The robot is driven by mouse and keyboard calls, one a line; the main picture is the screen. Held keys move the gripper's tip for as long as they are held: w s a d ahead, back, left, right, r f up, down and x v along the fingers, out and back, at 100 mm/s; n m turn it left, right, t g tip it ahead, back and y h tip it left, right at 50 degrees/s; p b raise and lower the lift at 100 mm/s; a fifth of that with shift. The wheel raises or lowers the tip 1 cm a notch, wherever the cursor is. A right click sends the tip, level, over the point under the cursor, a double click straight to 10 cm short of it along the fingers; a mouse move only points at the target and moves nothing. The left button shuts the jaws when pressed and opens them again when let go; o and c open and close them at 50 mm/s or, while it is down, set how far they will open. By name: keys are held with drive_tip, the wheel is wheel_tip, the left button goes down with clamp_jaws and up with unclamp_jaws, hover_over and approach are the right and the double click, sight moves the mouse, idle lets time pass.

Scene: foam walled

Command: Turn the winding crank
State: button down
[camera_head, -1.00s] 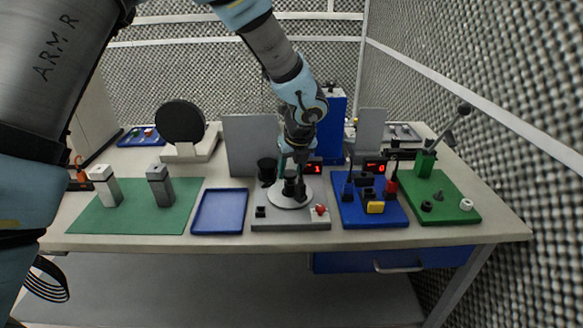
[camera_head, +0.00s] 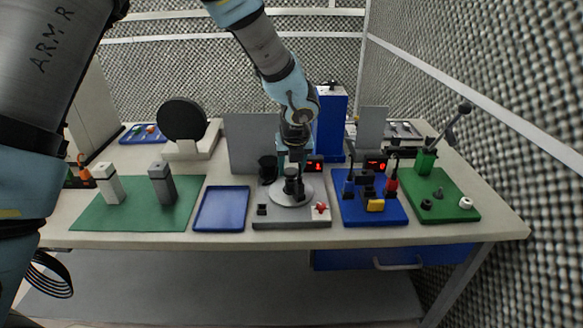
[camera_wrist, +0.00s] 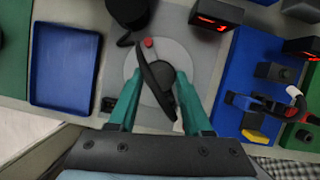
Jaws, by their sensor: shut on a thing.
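The winding crank (camera_head: 291,186) is a black bar and knob on a round pale disc, set on a grey base plate (camera_head: 262,222) at the middle of the table. In the wrist view the black crank (camera_wrist: 158,78) lies slantwise across the disc, between my two teal fingers. My gripper (camera_head: 292,164) comes down on it from above and behind, and is shut on the crank; it also shows in the wrist view (camera_wrist: 160,80). The exact finger contact is partly hidden.
A blue tray (camera_head: 222,228) lies left of the base, and a blue board (camera_head: 350,214) with plugs lies right. A black cylinder (camera_head: 267,168) and a display (camera_head: 315,164) stand close behind the crank. A grey panel (camera_head: 243,140) stands further back.

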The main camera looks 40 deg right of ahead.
drive_tip(key=shift+c, duration=1.8)
unclamp_jaws()
drive_tip(key=b+v, duration=0.1)
drive_tip(key=v, duration=0.9)
drive_tip(key=shift+r, duration=0.4)
drive_tip(key=shift+s+a, duration=0.1)
drive_tip(key=shift+s, duration=0.05)
